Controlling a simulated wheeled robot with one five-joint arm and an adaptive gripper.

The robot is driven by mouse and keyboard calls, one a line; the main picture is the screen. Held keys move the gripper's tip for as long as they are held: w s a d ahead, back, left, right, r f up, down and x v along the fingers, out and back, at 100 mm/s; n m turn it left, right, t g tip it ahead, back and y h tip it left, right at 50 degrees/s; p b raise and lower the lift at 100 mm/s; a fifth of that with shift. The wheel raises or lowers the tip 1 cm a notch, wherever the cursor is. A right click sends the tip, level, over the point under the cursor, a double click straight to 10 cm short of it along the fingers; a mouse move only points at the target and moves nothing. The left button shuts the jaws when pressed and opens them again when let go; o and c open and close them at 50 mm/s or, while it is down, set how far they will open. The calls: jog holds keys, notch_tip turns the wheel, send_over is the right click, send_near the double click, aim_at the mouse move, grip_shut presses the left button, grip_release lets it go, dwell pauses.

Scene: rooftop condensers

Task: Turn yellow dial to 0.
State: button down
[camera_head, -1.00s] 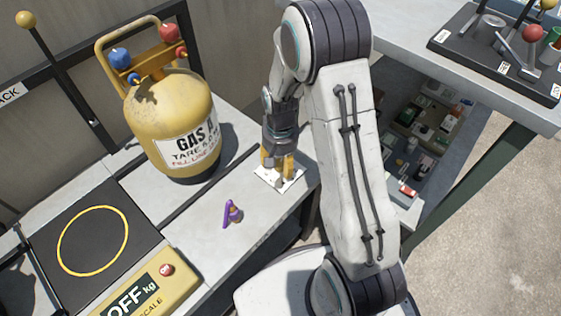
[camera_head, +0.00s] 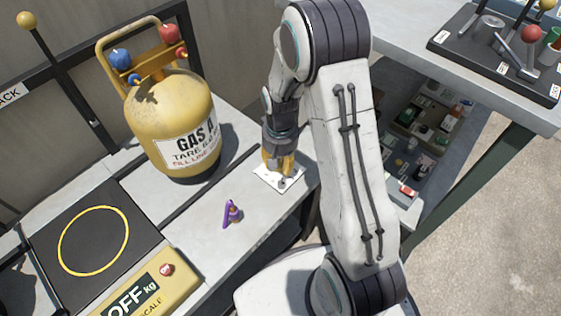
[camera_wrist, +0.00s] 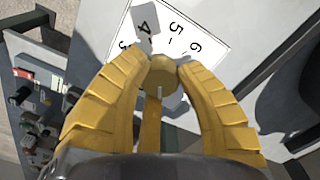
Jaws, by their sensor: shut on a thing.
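The yellow dial (camera_wrist: 162,74) sits between my fingertips in the wrist view, on a white plate (camera_wrist: 215,28) printed with 3, 4, 5 and 6 along its visible edge. A thin pale mark shows at the dial's near side. The rest of the scale, including any 0, is hidden behind my fingers. My gripper (camera_wrist: 162,67) has yellow fingers shut on the dial from both sides. In the head view, my gripper (camera_head: 281,177) is low over the white plate (camera_head: 265,172) at the bench's right end, mostly covering the dial.
A yellow gas bottle (camera_head: 172,115) stands behind and left of my gripper. A small purple item (camera_head: 231,213) lies on the bench to its front left. A scale (camera_head: 95,240) reading OFF is at the left. Another bench (camera_head: 410,30) stands right, with shelves of small items below.

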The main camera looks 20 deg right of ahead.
jog(key=c, duration=0.8)
grip_release()
jog(key=shift+c, duration=0.2)
notch_tip(320, 180, up, 12)
dwell(0.3)
notch_tip(320, 180, up, 23)
jog(key=n+t+p, duration=0.2)
jog(key=p, duration=1.3)
send_over(280, 162)
jog(key=s, duration=0.9)
jog(key=s+r+n+t+p, duration=0.1)
jog(key=s+r+p, duration=0.9)
jog(key=r+p, duration=0.4)
jog(key=shift+r+p, duration=0.35)
jog(key=shift+r, duration=0.35)
